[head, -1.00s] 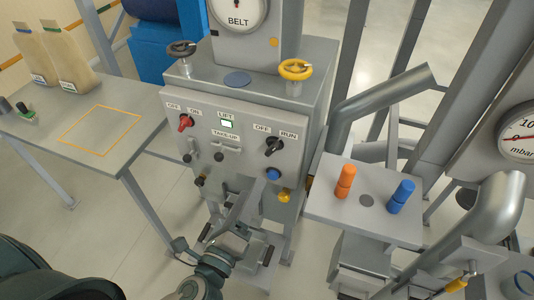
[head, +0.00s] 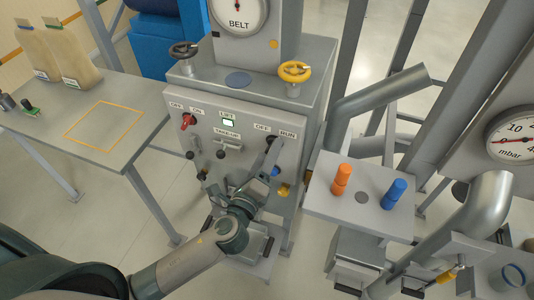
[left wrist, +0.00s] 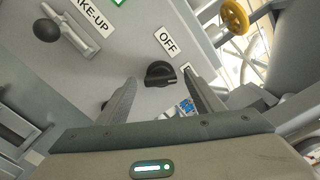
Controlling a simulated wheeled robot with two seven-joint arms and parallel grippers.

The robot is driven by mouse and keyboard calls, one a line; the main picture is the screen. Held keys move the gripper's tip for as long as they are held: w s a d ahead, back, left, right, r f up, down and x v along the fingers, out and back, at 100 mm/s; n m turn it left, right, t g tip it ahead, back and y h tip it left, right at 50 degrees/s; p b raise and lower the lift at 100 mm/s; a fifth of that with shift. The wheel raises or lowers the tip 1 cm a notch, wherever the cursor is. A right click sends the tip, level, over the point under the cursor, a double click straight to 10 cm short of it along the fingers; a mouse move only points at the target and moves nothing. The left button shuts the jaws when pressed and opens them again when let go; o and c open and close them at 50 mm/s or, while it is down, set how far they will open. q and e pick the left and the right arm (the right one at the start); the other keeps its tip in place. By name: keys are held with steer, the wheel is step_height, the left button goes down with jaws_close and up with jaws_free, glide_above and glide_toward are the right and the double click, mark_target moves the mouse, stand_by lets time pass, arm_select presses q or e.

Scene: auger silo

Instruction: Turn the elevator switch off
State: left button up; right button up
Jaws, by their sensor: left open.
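A grey control panel (head: 217,160) carries a black rotary switch (head: 271,145) on its right, under the labels OFF and RUN. A red rotary switch (head: 188,121) sits on its left, under OFF and ON labels. No elevator label is readable on either one. My left gripper (head: 266,160) is open in front of the black switch and partly covers it. In the left wrist view the black switch (left wrist: 160,73) shows between the two spread fingertips, below the OFF label; the RUN label is mostly hidden by a finger. I cannot tell whether the fingers touch it. My right gripper is not in view.
A green LIFT lamp (head: 228,122) and the take-up lever (head: 225,150) are left of the black switch.

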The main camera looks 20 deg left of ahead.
arm_select(q)
steer(key=c, duration=1)
steer(key=shift+c, duration=0.2)
steer(key=shift+f+n+b, duration=0.1)
steer(key=shift+n+b, duration=0.2)
steer(key=shift+n, duration=0.2)
steer(key=shift+n+b, duration=0.9)
steer(key=shift+n, duration=4.6)
steer(key=o, duration=1)
